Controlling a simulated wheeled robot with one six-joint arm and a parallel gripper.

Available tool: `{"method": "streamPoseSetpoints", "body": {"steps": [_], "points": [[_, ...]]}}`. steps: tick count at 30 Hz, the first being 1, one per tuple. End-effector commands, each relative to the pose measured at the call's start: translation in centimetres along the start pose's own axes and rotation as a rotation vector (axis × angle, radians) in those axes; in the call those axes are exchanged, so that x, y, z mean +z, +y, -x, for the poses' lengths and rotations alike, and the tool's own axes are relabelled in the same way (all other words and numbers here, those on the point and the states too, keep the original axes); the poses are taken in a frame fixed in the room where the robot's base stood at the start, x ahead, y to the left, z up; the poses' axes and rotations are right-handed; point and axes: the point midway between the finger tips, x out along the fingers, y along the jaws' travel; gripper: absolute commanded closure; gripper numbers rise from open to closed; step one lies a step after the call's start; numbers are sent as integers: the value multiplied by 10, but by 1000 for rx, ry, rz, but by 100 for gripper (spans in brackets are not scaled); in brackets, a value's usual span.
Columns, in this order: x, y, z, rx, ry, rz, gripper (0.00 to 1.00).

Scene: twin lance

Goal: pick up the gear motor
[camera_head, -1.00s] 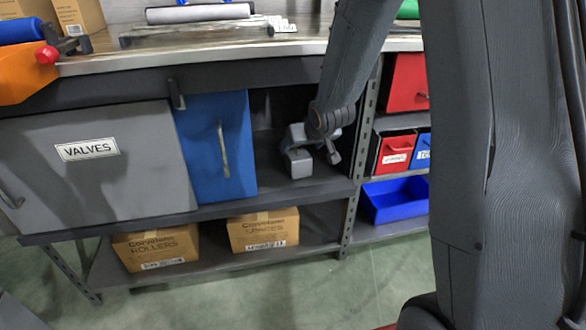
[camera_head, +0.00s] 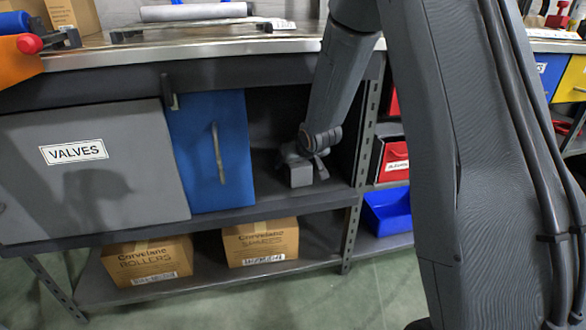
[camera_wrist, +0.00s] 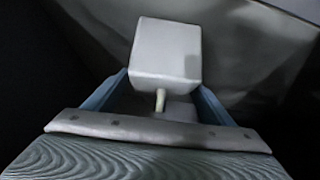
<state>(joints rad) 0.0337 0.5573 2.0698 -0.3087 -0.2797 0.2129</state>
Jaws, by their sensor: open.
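The gear motor (camera_head: 300,177) shows as a small grey block on the shelf of the open bay, right of the blue door. In the wrist view the gear motor (camera_wrist: 166,52) is a pale box with a short light shaft pointing toward my gripper. In the wrist view the bluish fingers of my gripper (camera_wrist: 162,84) are apart, one on each side of the motor's near end. Whether they touch it I cannot tell. The motor's lower part is hidden.
The blue door (camera_head: 212,150) and the grey VALVES door (camera_head: 92,170) close off the left. A perforated post (camera_head: 366,150) borders the bay on the right. The worktop (camera_head: 200,48) is above; cardboard boxes (camera_head: 148,262) stand on the shelf below.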

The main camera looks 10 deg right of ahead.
Motion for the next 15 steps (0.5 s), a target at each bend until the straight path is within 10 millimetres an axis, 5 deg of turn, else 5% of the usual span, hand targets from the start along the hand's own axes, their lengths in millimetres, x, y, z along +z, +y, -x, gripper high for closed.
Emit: {"method": "streamPoseSetpoints", "body": {"steps": [4, 15], "points": [[-1, 0, 1, 0, 0, 0, 23], [0, 0, 1, 0, 0, 0, 86]]}}
